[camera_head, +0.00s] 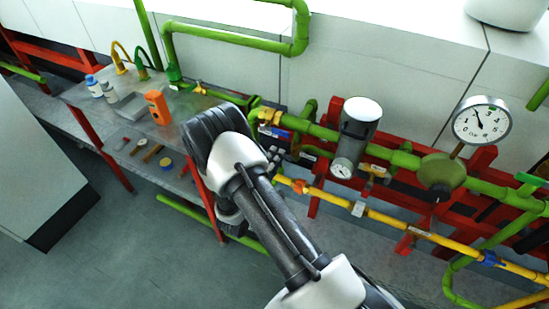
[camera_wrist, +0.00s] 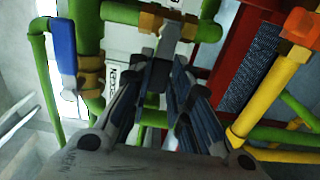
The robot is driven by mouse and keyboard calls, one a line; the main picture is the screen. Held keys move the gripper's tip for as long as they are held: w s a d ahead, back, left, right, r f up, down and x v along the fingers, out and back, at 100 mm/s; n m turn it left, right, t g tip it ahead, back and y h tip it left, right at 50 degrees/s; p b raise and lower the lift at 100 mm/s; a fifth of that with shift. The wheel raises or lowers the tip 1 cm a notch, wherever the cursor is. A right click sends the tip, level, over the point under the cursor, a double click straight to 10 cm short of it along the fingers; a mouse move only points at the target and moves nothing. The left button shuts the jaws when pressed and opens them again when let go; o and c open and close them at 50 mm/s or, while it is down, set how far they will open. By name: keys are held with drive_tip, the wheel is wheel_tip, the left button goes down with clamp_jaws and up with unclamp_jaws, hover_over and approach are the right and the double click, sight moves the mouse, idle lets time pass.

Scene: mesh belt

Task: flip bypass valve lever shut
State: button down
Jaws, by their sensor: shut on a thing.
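In the wrist view, a grey lever (camera_wrist: 168,38) hangs down from a brass valve (camera_wrist: 152,18) on a horizontal green pipe. My gripper (camera_wrist: 170,68) reaches up from below, with its dark fingers closed in on both sides of the lever's lower end. The exact contact is hard to make out. A second brass valve with a blue lever (camera_wrist: 63,45) is to the left, apart from the fingers. Which lever is the bypass lever is not marked. In the head view, brass valve fittings (camera_head: 268,116) show beside my arm; my gripper is hidden there.
Green pipes (camera_head: 318,130) and a yellow pipe (camera_head: 385,218) run along a red frame (camera_head: 480,160). A grey filter housing (camera_head: 356,135) and a pressure gauge (camera_head: 481,121) stand to the right. A metal bench (camera_head: 140,137) with bottles and an orange device (camera_head: 157,107) is at left.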

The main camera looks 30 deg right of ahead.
drive_tip(key=c, duration=1.5)
unclamp_jaws()
drive_tip(key=v, duration=1.2)
drive_tip(key=shift+r, duration=0.1)
drive_tip(key=s+d+r+m+g, duration=0.3)
drive_tip(key=s+d+r+g, duration=0.15)
drive_tip(key=r, duration=0.25)
drive_tip(key=s+d+r+m+g, duration=0.3)
drive_tip(key=s+r+g, duration=0.1)
drive_tip(key=r+g, duration=0.25)
drive_tip(key=s+r+m+g+y, duration=0.2)
drive_tip(key=s+r+y, duration=0.3)
drive_tip(key=s, duration=0.4)
drive_tip(key=s+a+r+t+y, duration=0.2)
drive_tip(key=a+y, duration=0.1)
drive_tip(key=s+a+r+t+y, duration=0.1)
drive_tip(key=a+r+t+y, duration=0.1)
drive_tip(key=a+y, duration=0.1)
drive_tip(key=s+a+r+t+y, duration=0.2)
drive_tip(key=a+y, duration=0.1)
drive_tip(key=a, duration=0.2)
drive_tip(key=shift+s+a+r+n+t, duration=0.1)
drive_tip(key=shift+s+r+n+t, duration=0.2)
drive_tip(key=shift+r, duration=0.05)
